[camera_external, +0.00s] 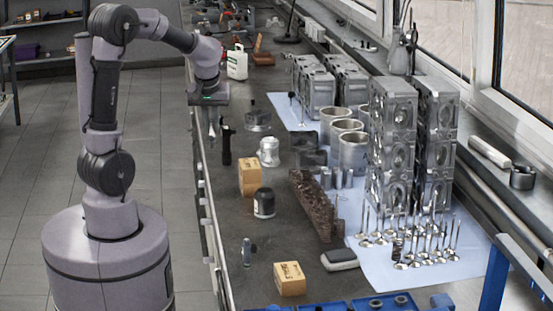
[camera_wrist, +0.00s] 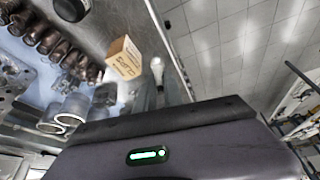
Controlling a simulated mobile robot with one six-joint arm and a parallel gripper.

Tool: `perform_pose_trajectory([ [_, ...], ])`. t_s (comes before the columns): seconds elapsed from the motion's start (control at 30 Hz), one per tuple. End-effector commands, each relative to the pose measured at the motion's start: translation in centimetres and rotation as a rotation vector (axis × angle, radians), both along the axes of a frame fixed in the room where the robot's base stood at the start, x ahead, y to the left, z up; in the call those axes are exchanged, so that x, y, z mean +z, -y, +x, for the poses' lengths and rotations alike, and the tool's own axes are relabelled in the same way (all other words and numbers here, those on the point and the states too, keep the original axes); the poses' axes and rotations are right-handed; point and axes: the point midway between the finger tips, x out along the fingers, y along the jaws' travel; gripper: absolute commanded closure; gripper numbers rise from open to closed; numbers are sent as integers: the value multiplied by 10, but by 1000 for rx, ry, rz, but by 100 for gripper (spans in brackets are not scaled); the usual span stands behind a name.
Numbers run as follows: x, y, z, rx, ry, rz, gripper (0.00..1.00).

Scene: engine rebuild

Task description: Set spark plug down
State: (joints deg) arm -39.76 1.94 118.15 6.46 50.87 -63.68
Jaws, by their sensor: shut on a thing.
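My gripper (camera_external: 211,128) points down over the left edge of the workbench (camera_external: 262,210), near the middle of its length. In the wrist view, a slim piece with a white end, which looks like the spark plug (camera_wrist: 157,66), shows at the tips of my gripper (camera_wrist: 164,92). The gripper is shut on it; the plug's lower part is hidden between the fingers.
A cardboard box (camera_external: 249,178) stands below and right of my gripper, and it also shows in the wrist view (camera_wrist: 123,58). A black canister (camera_external: 264,203), a pale piston (camera_external: 269,151) and a brown manifold (camera_external: 314,205) are nearby. Bare bench lies around the small upright part (camera_external: 247,252).

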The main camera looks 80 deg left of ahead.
Motion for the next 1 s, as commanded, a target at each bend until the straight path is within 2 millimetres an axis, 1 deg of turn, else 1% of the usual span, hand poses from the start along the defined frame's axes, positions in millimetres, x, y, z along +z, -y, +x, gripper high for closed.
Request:
perform_pose_trajectory([
  [0.17, 5, 27, 54, -144, 1, -1, 100],
  [0.27, 7, 53, 91, -252, 0, -2, 100],
  [0.3, 8, 66, 108, -301, 1, -3, 100],
  [0.37, 9, 90, 134, -383, 0, -3, 100],
  [0.4, 10, 109, 153, -442, -1, -3, 100],
  [0.47, 10, 143, 180, -540, -1, -3, 100],
  [0.5, 10, 168, 198, -607, -1, -4, 100],
  [0.57, 10, 207, 221, -704, -1, -4, 100],
  [0.6, 10, 235, 234, -768, -1, -4, 100],
  [0.67, 9, 277, 250, -863, -1, -3, 100],
  [0.7, 8, 304, 258, -922, -1, -2, 100],
  [0.77, 6, 344, 268, -1004, -1, -2, 100],
  [0.8, 5, 369, 272, -1055, 0, -3, 100],
  [0.9, 3, 419, 276, -1155, 0, -2, 100],
  [1.0, 0, 456, 276, -1229, 1, -1, 100],
])
